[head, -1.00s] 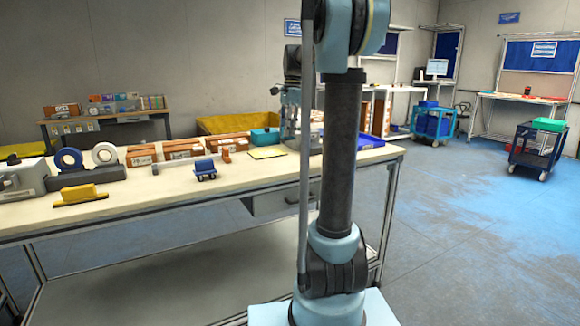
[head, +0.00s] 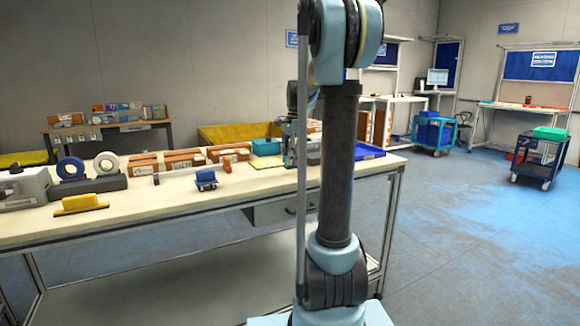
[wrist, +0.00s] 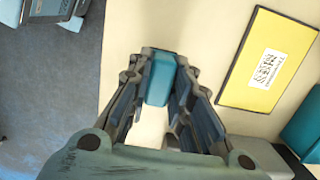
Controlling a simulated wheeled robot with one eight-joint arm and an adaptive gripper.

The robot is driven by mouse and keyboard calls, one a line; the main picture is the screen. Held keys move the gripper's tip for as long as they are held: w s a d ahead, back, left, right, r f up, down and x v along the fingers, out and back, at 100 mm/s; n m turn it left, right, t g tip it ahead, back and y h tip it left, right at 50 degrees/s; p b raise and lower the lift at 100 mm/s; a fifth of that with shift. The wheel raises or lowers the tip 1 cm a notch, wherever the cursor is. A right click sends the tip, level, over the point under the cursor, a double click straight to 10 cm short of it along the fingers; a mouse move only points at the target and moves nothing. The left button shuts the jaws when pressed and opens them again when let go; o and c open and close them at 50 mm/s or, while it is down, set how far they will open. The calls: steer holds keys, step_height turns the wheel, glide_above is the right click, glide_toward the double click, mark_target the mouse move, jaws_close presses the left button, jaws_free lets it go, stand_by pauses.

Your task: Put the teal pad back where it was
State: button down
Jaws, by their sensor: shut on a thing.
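My gripper (wrist: 160,80) is shut on the teal pad (wrist: 159,76), which is a small teal block between the two fingers in the wrist view. The block is over the pale tabletop; I cannot tell whether it touches it. In the head view my gripper (head: 290,148) is over the right part of the table, partly behind my arm, and the pad in it cannot be made out. A yellow card (wrist: 240,78) with a printed code lies to the right of the gripper in the wrist view.
Another teal block (wrist: 306,130) shows at the right edge of the wrist view; a teal block (head: 266,147) also stands behind the yellow card in the head view. A blue tray (head: 368,152) is at the table's right end. Cartons, a blue stamp-like item (head: 205,178) and tape rolls stand leftward.

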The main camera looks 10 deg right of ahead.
steer(key=shift+f, duration=1.25)
steer(key=c, duration=1.4)
jaws_free()
steer(key=shift+f, duration=0.1)
steer(key=shift+c, duration=0.2)
steer(key=r, duration=0.4)
steer(key=d+r, duration=0.1)
steer(key=r, duration=0.7)
steer(key=shift+w+d, duration=0.2)
steer(key=shift+w, duration=0.05)
steer(key=s+f+n+t, duration=0.1)
steer(key=s+f+n, duration=0.6)
steer(key=s+f, duration=0.6)
steer(key=s+a+f+n+t+h, duration=0.1)
steer(key=s+f+n, duration=0.6)
steer(key=s+f, duration=0.7)
steer(key=s, duration=0.8)
steer(key=shift+s+a+f+n+t, duration=0.2)
steer(key=shift+n+t, duration=0.1)
steer(key=shift+t, duration=0.1)
